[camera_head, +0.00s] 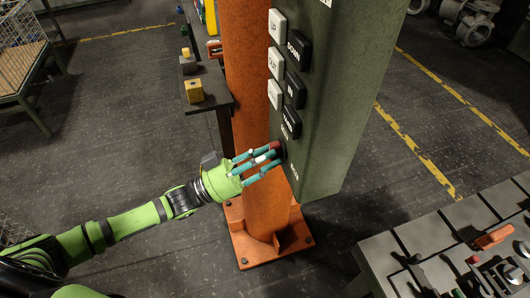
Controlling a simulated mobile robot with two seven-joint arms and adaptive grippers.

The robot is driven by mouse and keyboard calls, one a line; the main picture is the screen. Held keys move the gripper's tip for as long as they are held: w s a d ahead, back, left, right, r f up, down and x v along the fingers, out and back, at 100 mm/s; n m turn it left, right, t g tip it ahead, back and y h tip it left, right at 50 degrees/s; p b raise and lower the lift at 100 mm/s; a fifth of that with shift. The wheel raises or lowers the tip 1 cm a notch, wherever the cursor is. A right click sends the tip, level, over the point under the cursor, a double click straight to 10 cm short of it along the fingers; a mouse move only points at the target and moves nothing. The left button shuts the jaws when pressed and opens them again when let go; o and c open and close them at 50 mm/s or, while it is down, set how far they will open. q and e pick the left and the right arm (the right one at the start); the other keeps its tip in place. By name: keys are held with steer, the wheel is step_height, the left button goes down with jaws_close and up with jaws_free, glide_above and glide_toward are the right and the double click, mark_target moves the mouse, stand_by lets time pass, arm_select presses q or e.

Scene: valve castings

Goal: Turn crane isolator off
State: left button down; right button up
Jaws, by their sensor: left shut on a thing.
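The crane isolator (281,146) is a small dark and red knob low on the near face of a green control box (346,80). The box also bears white and black push buttons above it. My left gripper (275,153) reaches in from the left, its teal fingers shut on the isolator knob. The fingers hide part of the knob, so I cannot tell which way it points. The labels beside it are too small to read. My right gripper is not in view.
An orange column (248,55) on a bolted base plate (272,243) stands behind the box. A narrow shelf (209,88) with a yellow block (194,91) is to its left. A grey slotted table (402,243) with tools is at the lower right. Open floor lies left.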

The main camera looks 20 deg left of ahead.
arm_select(q)
steer(key=shift+n, duration=0.4)
steer(key=c, duration=1)
jaws_free()
steer(key=v, duration=1.2)
steer(key=shift+s+r, duration=0.1)
